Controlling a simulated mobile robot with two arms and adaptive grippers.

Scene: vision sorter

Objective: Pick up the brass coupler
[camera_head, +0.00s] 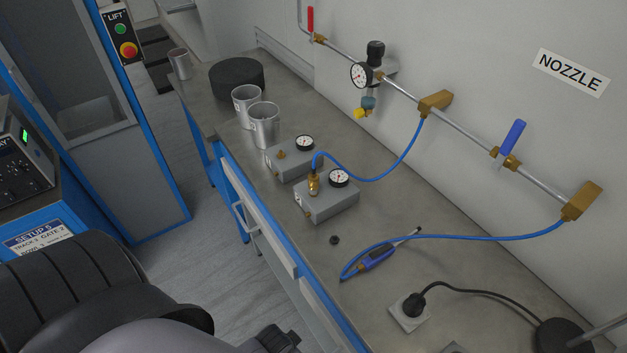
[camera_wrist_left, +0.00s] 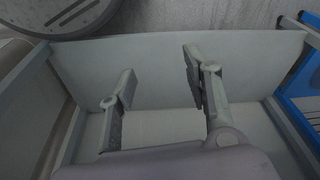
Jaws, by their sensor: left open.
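A brass coupler (camera_head: 314,184) stands upright on top of the nearer grey gauge box (camera_head: 330,203) on the bench, with a blue hose joined to its top. A smaller brass fitting (camera_head: 281,154) sits on the grey box behind it, with no hose on it. My left gripper (camera_wrist_left: 158,72) shows in the left wrist view, with its two fingers apart and nothing between them. It is over a pale grey tray-like space with raised walls, and no coupler shows there. My right gripper is not in view.
Metal cups (camera_head: 264,126) and a black round block (camera_head: 236,77) stand farther back on the bench. A blue-handled tool (camera_head: 376,258), a small dark part (camera_head: 334,240) and a socket plate (camera_head: 409,312) lie nearer. Pipework with valves runs along the wall.

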